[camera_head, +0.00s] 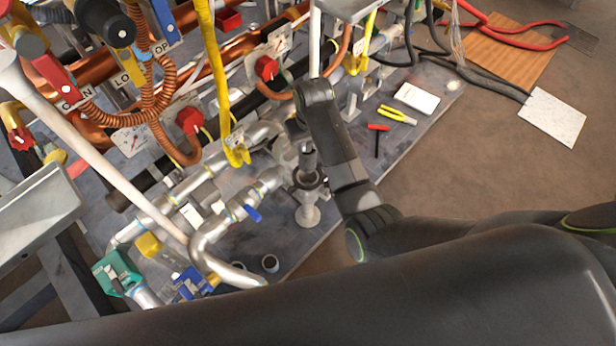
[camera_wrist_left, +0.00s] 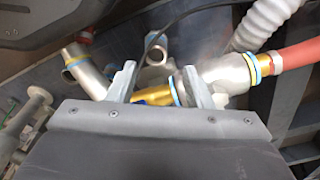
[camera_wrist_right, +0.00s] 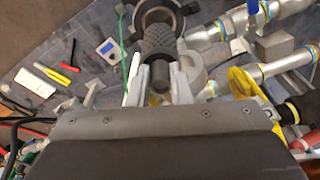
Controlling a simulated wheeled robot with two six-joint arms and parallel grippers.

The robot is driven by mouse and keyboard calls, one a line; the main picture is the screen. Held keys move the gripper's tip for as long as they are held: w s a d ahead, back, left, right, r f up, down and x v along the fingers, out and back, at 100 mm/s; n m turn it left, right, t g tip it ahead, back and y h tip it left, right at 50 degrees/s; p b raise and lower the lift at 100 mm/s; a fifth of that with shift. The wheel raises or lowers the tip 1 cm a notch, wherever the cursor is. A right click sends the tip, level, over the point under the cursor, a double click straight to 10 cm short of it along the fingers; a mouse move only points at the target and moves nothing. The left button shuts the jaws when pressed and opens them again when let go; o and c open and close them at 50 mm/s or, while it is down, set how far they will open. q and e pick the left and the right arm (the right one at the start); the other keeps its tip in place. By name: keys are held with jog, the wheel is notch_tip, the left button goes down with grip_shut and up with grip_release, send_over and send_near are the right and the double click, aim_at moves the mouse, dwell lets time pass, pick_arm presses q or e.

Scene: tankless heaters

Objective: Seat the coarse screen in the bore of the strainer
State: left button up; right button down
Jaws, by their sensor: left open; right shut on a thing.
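The coarse screen is a dark grey cylinder with a rough mesh surface, in the right wrist view (camera_wrist_right: 158,42) and the head view (camera_head: 308,158). My right gripper (camera_wrist_right: 158,82) is shut on its near end, which has a dark round stub. The strainer is a grey metal body (camera_head: 307,214) with a dark ring around its bore (camera_wrist_right: 138,22). The screen's far end overlaps the bore opening; I cannot tell how deep it sits. My left gripper (camera_wrist_left: 158,88) is open, with nothing held, above pipe fittings. It is not visible in the head view.
Hoses and red valves crowd the back.

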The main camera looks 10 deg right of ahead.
aim_at(308, 172)
notch_tip(308, 172, down, 10)
jog(key=b, duration=0.2)
jog(key=shift+r+b, duration=0.2)
jog(key=shift+b, duration=0.2)
notch_tip(308, 172, down, 5)
jog(key=shift+r+b, duration=0.1)
jog(key=shift+b, duration=0.85)
pick_arm(q)
notch_tip(308, 172, up, 9)
jog(key=w+d+t+h, duration=0.1)
jog(key=w+d, duration=0.1)
jog(key=shift+w, duration=0.3)
jog(key=shift+d, duration=0.1)
pick_arm(e)
jog(key=shift+f, duration=0.2)
jog(key=c, duration=1.3)
grip_release()
pick_arm(q)
jog(key=shift+r, duration=0.1)
pick_arm(e)
jog(key=shift+r, duration=0.1)
